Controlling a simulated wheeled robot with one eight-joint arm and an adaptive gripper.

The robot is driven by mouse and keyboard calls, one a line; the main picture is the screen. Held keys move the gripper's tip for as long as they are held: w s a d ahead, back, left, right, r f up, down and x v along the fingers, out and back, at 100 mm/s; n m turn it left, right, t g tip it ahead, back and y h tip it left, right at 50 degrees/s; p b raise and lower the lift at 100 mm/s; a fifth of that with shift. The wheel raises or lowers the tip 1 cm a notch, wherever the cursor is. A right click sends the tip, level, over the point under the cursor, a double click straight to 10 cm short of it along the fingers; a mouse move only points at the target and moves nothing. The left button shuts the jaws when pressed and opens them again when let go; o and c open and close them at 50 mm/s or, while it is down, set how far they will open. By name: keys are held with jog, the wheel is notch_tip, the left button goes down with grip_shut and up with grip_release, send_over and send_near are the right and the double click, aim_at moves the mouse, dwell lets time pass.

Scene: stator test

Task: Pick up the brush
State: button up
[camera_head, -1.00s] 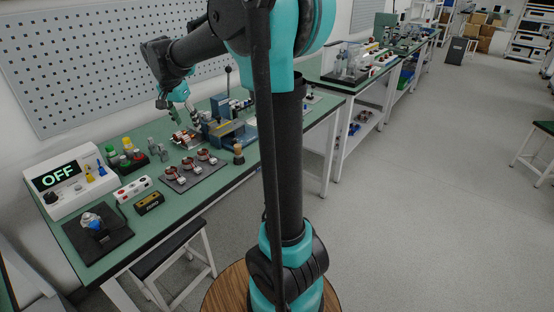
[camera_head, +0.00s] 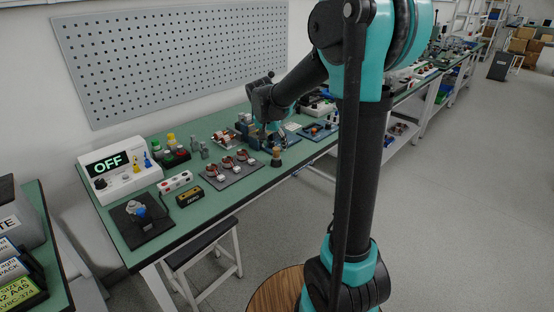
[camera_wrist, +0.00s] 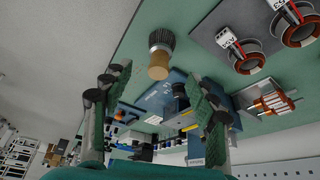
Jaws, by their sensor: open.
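The brush (camera_head: 276,157), with a light wooden handle and dark bristles, stands near the front edge of the green bench, right of the stator board. In the wrist view, the brush (camera_wrist: 160,58) lies just beyond my fingertips, between their lines and apart from them. My gripper (camera_wrist: 162,88) is open, its two green-padded fingers spread with nothing held. In the head view, my gripper (camera_head: 272,128) is over the bench behind the brush, near the blue vise; its fingers are partly hidden there.
A blue vise-like fixture (camera_wrist: 160,98) is close to my fingers. A dark board (camera_head: 231,170) holding 3 copper-wound stators lies left of the brush. The bench front edge is near the brush.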

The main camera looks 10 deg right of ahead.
aim_at(276, 155)
jog(key=shift+x, duration=3.6)
jog(key=shift+s+a, duration=0.1)
jog(key=shift+s, duration=0.05)
jog(key=shift+c, duration=0.5)
jog(key=c, duration=1.1)
jog(key=shift+c, duration=0.2)
